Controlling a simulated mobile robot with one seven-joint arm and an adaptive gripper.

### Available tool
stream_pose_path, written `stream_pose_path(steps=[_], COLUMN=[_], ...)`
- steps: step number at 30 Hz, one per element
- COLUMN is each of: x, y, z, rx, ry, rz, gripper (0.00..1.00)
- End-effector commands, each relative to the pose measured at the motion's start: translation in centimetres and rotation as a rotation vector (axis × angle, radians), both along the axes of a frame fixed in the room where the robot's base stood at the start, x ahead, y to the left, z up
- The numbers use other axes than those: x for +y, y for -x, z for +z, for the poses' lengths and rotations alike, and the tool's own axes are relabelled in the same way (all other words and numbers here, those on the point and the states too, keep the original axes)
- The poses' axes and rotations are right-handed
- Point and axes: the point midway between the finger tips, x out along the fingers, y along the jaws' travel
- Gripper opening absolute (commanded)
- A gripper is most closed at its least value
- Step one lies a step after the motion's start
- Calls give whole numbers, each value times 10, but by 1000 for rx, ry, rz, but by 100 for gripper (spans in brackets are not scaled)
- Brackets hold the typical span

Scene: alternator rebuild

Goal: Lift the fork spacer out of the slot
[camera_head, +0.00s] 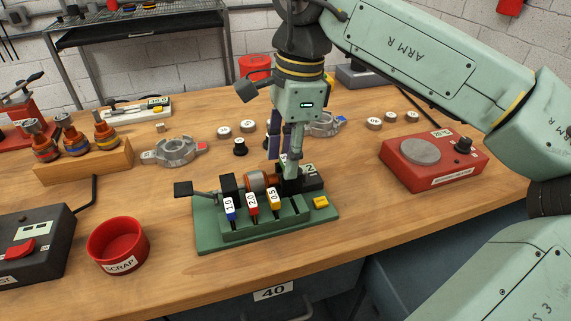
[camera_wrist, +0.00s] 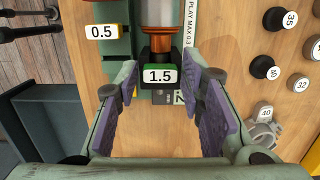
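The fork spacer (camera_wrist: 160,77) is a dark piece with a green-edged 1.5 tag. In the wrist view it sits at the end of a copper-coloured shaft (camera_wrist: 160,40) on the green fixture. My gripper (camera_wrist: 160,92) is open, with its purple-padded fingers on either side of the tag and a gap on both sides. In the head view my gripper (camera_head: 283,158) points down over the right part of the green fixture (camera_head: 213,239), and the 1.5 tag cannot be made out there.
Tagged spacers 1.0 (camera_head: 229,208), 2.0 (camera_head: 252,203) and 0.5 (camera_head: 274,200) stand in the fixture's front rack. A red scrap bowl (camera_head: 118,246) is to the left. A red heater-like box (camera_head: 434,164) is to the right. Bare wood lies in front of that box.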

Motion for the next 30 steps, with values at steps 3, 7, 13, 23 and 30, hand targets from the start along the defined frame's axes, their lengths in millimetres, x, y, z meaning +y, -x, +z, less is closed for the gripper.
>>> stream_pose_path(steps=[3, 7, 13, 23, 30], x=[0, 0, 0, 1, 0], y=[0, 0, 0, -1, -1], z=[0, 0, 0, 30, 78], rx=[0, 0, 0, -2, -2], ry=[0, 0, 0, 0, -1], rz=[0, 0, 0, 0, 0], gripper=[25, 17, 11, 11, 11])
